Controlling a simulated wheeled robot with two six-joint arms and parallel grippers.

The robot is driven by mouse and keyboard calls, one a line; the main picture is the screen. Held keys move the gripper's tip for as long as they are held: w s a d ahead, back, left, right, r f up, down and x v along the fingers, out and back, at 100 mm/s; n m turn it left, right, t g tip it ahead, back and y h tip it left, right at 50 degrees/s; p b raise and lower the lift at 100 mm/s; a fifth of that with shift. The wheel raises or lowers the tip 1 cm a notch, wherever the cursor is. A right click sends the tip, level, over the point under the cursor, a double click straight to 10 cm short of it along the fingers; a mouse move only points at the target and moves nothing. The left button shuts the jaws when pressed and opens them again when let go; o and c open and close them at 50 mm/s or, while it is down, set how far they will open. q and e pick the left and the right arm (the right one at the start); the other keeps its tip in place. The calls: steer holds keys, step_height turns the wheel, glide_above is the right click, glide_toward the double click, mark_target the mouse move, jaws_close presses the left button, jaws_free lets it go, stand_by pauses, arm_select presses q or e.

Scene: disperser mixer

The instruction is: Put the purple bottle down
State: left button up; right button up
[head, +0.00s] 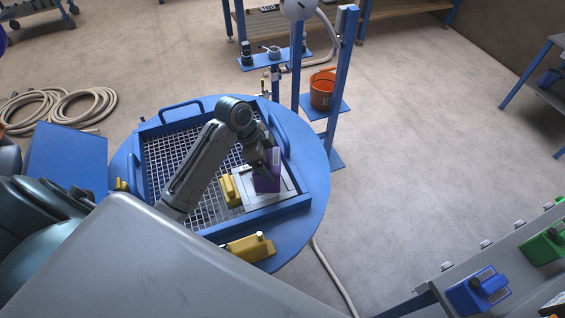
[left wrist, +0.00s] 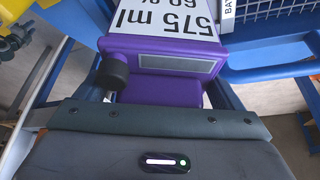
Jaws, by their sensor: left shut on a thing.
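The purple bottle (head: 267,182) is at the right part of the blue-framed mesh tray (head: 185,150), over a pale plate. My left gripper (head: 262,163) is shut on it from above. In the left wrist view the purple bottle (left wrist: 160,92) fills the upper middle, with a white label reading 575 ml upside down and a dark cap at its left. Whether its base touches the plate is hidden. My right gripper is not in view.
A yellow bottle (head: 231,190) stands just left of the purple one. Another yellow bottle (head: 250,248) is on the round blue table's (head: 313,195) front rim. Blue posts (head: 340,80) and an orange bucket (head: 322,90) stand behind. A blue bottle (head: 478,291) is at lower right.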

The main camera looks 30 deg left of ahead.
arm_select(q)
steer(key=shift+w+a+f, duration=0.1)
steer(key=shift+w+a, duration=0.15)
steer(key=shift+a, duration=0.8)
step_height(320, 180, down, 2)
steer(key=shift+d+f+p, duration=0.1)
steer(key=shift+f+p, duration=0.15)
steer(key=shift+p, duration=0.8)
steer(key=shift+f, duration=0.45)
steer(key=o, duration=1.8)
steer(key=shift+s+f, duration=0.1)
steer(key=shift+f, duration=0.05)
